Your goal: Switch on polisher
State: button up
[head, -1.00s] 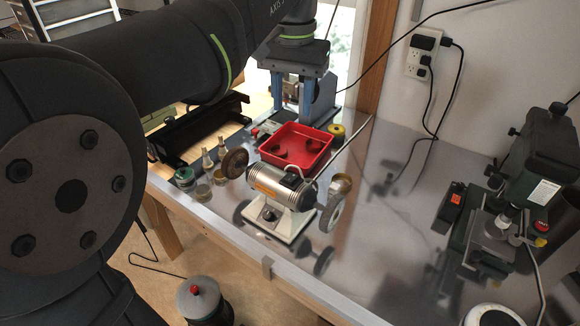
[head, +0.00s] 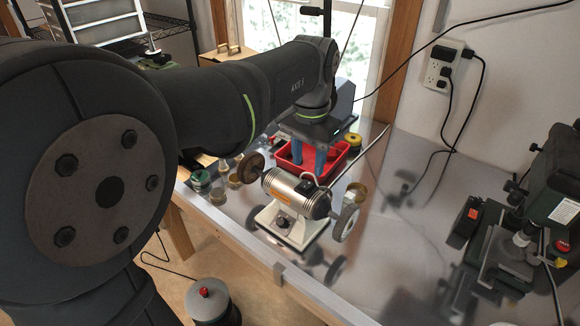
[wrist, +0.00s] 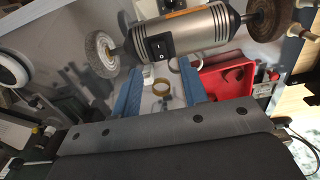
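The polisher (head: 295,197) is a silver motor on a pale base near the bench's front edge, with a brown wheel on its left and a grey wheel on its right. A dark knob (head: 282,221) is on its base. In the wrist view the polisher (wrist: 205,32) lies across the top, and a black rocker switch (wrist: 160,46) shows on its end or side. My gripper (head: 308,168) has two blue fingers over the red tray, just behind the polisher. In the wrist view my gripper (wrist: 160,75) is open and empty, its fingertips apart from the polisher by an amount I cannot tell.
The red tray (head: 340,163) is behind the polisher. A yellow roll (head: 354,139) and small jars (head: 201,181) stand near. A drill press (head: 545,200) is at the right. A cable (head: 365,160) crosses the bench. The bench's middle (head: 410,240) is clear.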

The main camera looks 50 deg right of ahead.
aim_at(307, 185)
notch_tip(307, 185, down, 5)
jog(key=shift+r, duration=0.1)
dwell(0.3)
